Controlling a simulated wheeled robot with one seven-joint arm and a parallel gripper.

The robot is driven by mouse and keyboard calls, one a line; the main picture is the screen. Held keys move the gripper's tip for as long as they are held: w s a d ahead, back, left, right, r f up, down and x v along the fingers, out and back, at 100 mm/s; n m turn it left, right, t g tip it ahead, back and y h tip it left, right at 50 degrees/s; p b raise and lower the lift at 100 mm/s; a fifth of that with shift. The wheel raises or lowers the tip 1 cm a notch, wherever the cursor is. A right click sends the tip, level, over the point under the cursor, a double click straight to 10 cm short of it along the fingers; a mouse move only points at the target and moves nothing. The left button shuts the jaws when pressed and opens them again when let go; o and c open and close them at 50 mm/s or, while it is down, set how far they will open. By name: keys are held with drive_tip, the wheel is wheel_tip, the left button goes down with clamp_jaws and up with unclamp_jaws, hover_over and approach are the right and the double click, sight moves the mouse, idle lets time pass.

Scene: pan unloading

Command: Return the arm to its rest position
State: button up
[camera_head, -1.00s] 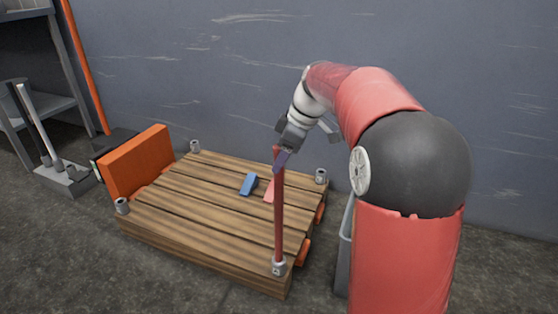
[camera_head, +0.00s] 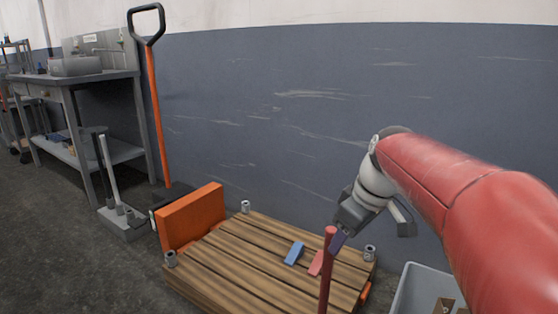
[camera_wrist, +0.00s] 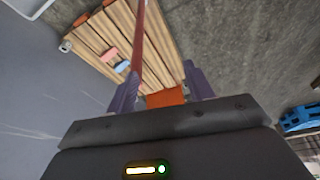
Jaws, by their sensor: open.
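My gripper (camera_head: 340,238) hangs at the end of my red arm, beside the top of a red post (camera_head: 326,272) at the near right corner of a wooden platform (camera_head: 225,268). In the wrist view my gripper (camera_wrist: 162,92) shows two purple fingers spread apart with nothing held between them. The red post (camera_wrist: 139,35) also shows there, close to the left finger; I cannot tell whether they touch. A blue piece (camera_head: 294,253) and a pink piece (camera_head: 316,263) lie on the platform, clear of the fingers.
A grey bin (camera_head: 412,290) stands right of the platform, partly behind my arm. An orange panel (camera_head: 192,216) rises at the platform's left end. A long orange-handled tool (camera_head: 157,115) leans on the wall beside a metal workbench (camera_head: 105,77). Floor at left is open.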

drive_tip(key=s+f+m+t+h+p, duration=0.1)
drive_tip(key=s+m+p, duration=0.4)
drive_tip(key=s, duration=1.3)
drive_tip(key=m+t+h, duration=0.1)
drive_tip(key=m, duration=0.2)
drive_tip(key=shift+s+a+f+t, duration=0.15)
drive_tip(key=shift+s+a+t, duration=0.05)
drive_tip(key=shift+s+t, duration=0.1)
